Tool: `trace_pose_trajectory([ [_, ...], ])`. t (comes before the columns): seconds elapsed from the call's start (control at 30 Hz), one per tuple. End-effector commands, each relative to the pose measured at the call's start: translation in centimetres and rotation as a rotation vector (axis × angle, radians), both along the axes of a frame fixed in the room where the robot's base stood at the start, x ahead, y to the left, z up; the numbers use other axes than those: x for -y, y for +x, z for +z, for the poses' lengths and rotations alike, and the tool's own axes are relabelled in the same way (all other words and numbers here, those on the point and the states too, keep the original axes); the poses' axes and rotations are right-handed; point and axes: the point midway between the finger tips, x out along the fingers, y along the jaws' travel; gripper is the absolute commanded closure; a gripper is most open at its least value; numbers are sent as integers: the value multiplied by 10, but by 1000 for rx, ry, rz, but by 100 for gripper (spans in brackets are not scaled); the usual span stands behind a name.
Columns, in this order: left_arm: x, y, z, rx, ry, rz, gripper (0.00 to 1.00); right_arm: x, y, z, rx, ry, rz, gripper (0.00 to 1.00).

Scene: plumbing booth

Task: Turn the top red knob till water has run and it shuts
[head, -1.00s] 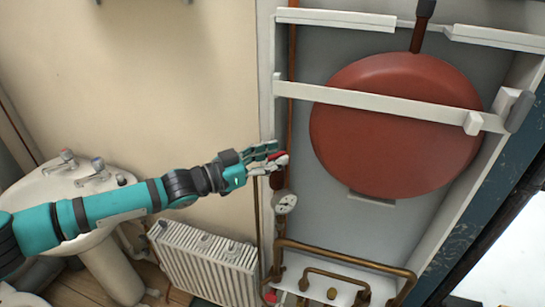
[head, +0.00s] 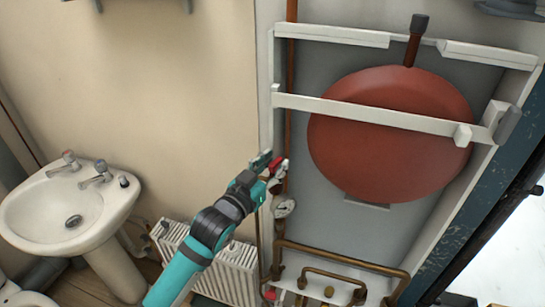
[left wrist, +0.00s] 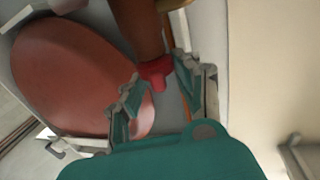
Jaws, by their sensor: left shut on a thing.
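The top red knob (head: 281,164) sits on the copper pipe at the left edge of the cabinet, above a round gauge (head: 284,206). My left gripper (head: 268,164) is at the knob, its arm coming up from below. In the left wrist view the red knob (left wrist: 156,74) lies between the two fingers of my left gripper (left wrist: 157,84), which is shut on it. The fingers partly hide the knob in the head view. No running water shows. My right gripper is not in view.
A red round tank (head: 390,165) fills the cabinet behind a white crossbar (head: 375,114). Brass pipes (head: 340,256) and a lower red knob (head: 269,294) are below. A white radiator (head: 235,270) and a sink (head: 50,232) stand to the left.

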Motion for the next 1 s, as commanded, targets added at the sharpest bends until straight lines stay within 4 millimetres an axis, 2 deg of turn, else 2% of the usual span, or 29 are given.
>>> trace_pose_trajectory([
  [0.07,2,-1,1,-8,-11,50,100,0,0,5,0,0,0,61],
  [0.4,3,-1,0,-1,-6,202,100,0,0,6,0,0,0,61],
  [1.0,3,-1,2,4,-2,235,100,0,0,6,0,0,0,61],
])
